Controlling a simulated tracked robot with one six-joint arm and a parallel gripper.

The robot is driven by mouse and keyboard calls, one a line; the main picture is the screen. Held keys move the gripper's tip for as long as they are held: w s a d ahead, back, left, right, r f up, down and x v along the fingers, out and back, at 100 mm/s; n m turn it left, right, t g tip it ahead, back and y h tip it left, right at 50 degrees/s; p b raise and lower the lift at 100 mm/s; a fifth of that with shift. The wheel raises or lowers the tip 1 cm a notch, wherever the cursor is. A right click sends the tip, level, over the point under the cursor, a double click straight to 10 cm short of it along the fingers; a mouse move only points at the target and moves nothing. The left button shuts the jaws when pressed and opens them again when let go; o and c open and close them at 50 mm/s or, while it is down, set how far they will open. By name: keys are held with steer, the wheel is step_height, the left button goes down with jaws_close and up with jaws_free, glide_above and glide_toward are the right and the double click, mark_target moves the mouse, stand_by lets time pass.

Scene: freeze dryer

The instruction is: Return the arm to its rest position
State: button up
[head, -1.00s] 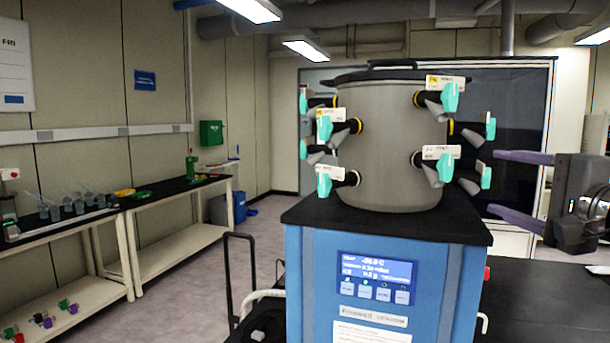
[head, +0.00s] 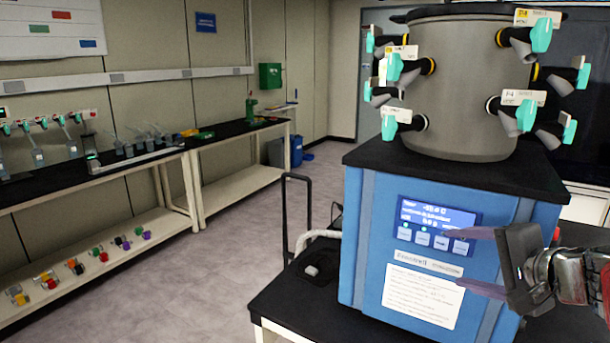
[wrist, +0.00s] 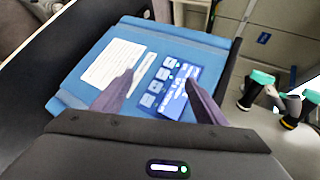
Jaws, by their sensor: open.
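My gripper (head: 476,262) is at the lower right in the head view, in front of the blue freeze dryer (head: 372,240). Its two purple-grey fingers point left and stand apart, with nothing between them. In the wrist view, the fingers (wrist: 158,92) reach toward the dryer's front panel, with its display (wrist: 176,84) and white label (wrist: 112,62). I cannot tell how close the fingertips are to the panel. The grey drum (head: 455,95) with several teal-handled valves sits on the dryer's black top.
The dryer stands on a black-topped table (head: 300,312). At left, a bench (head: 60,183) holds flasks, and its lower shelf (head: 110,268) holds several coloured small items. A second bench (head: 240,130) stands behind it. The floor (head: 225,270) between is clear.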

steer(key=s+a+f+n+g, duration=0.2)
steer(key=s+a+f+n, duration=0.15)
steer(key=a, duration=0.25)
steer(key=s+a+f+n+g, duration=0.3)
steer(key=s+a+f, duration=0.1)
steer(key=a, duration=0.3)
steer(key=s+a+f+n+g+h, duration=0.1)
steer(key=s+f+n+h, duration=0.2)
steer(key=s, duration=0.7)
steer(key=shift+a+f+n+h, duration=0.35)
steer(key=shift+f+n, duration=0.85)
steer(key=shift+n, duration=1.05)
steer(key=shift+s, duration=0.1)
